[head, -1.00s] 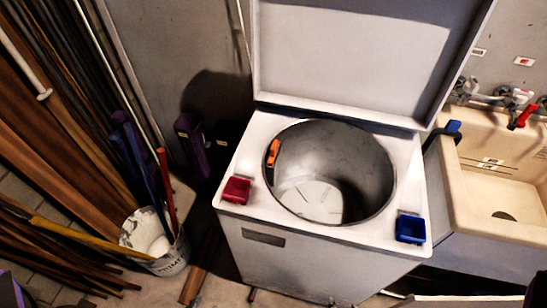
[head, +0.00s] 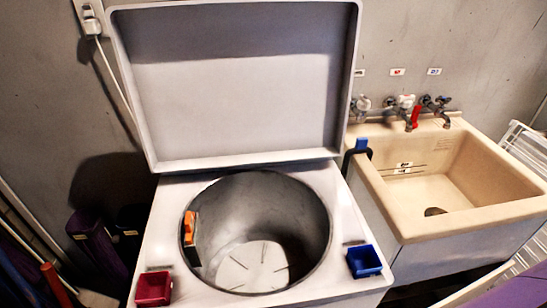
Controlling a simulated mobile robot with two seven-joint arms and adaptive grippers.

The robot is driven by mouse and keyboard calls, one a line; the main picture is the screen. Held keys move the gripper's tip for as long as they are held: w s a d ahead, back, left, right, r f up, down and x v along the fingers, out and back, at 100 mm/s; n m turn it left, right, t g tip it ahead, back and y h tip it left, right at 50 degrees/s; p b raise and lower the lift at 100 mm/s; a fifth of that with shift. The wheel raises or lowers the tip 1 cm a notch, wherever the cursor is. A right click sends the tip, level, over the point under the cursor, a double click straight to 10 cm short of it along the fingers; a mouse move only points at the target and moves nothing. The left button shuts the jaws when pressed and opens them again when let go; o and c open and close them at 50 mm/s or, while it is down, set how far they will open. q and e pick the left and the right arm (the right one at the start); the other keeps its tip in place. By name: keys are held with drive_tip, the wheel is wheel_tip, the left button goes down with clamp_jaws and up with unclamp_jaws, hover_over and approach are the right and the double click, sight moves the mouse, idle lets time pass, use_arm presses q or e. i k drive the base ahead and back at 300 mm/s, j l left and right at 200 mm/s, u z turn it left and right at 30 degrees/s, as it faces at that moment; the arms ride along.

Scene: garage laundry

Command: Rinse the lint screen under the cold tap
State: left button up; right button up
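An orange piece with a dark lower part (head: 190,228) sits on the left inner wall of the open washer's drum; it may be the lint screen, but I cannot tell for sure. The taps are on the wall above the beige sink (head: 378,190). The right tap (head: 440,108) is under a blue-marked label (head: 435,71), which marks it as cold. The middle tap (head: 404,103) is under a red-marked label (head: 398,72) and has a red spout piece (head: 415,118). No running water shows. Neither gripper is in view.
The washer's lid (head: 235,85) stands open. A dark hose with a blue clip (head: 361,145) is at the sink's left edge. A white rack (head: 525,150) stands right of the sink.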

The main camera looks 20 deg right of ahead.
sight(443, 100)
drive_tip(key=z, duration=1.8)
drive_tip(key=u, duration=0.5)
drive_tip(key=l+u, duration=0.45)
drive_tip(key=k+l+u, duration=0.15)
drive_tip(key=l+u, duration=0.3)
drive_tip(key=k+l+u, duration=0.1)
drive_tip(key=l, duration=0.3)
drive_tip(key=k+l+u, duration=0.1)
drive_tip(key=l, duration=0.25)
drive_tip(key=k+l+u, duration=0.15)
drive_tip(key=k+l, duration=0.1)
drive_tip(key=l, duration=0.1)
